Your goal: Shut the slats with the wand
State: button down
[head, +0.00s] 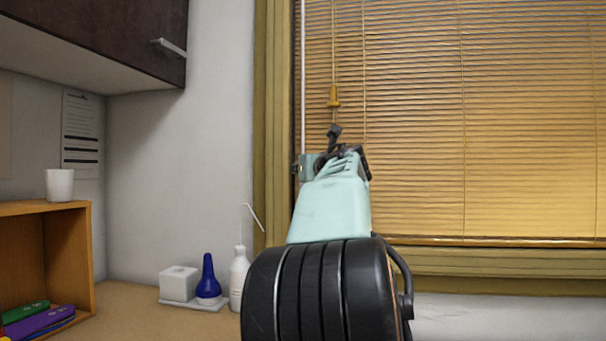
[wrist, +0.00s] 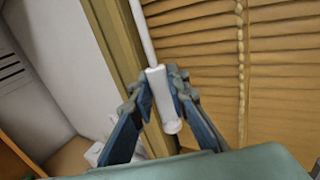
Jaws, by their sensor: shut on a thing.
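The wand is a thin white rod (head: 303,75) hanging down the left side of the window in the head view. In the wrist view its thick white handle (wrist: 161,98) sits between the fingers of my gripper (wrist: 160,95). My gripper is shut on this handle, and its lower end sticks out below the fingers. In the head view my arm hides the handle and most of my gripper. The tan blind (head: 500,120) covers the window. Its slats look nearly flat against each other, with thin dark lines between them; I cannot tell if they are fully shut.
The wooden window frame (head: 272,130) is just left of the wand. A white bottle (head: 239,278), a blue bulb (head: 208,280) and a white box (head: 179,283) stand on the counter. A dark cabinet (head: 110,40) hangs upper left.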

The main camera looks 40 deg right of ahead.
dwell(0.4)
jog(key=c, duration=1.8)
grip_release()
jog(key=shift+c, duration=0.2)
jog(key=v, duration=0.7)
jog(key=shift+s, duration=0.25)
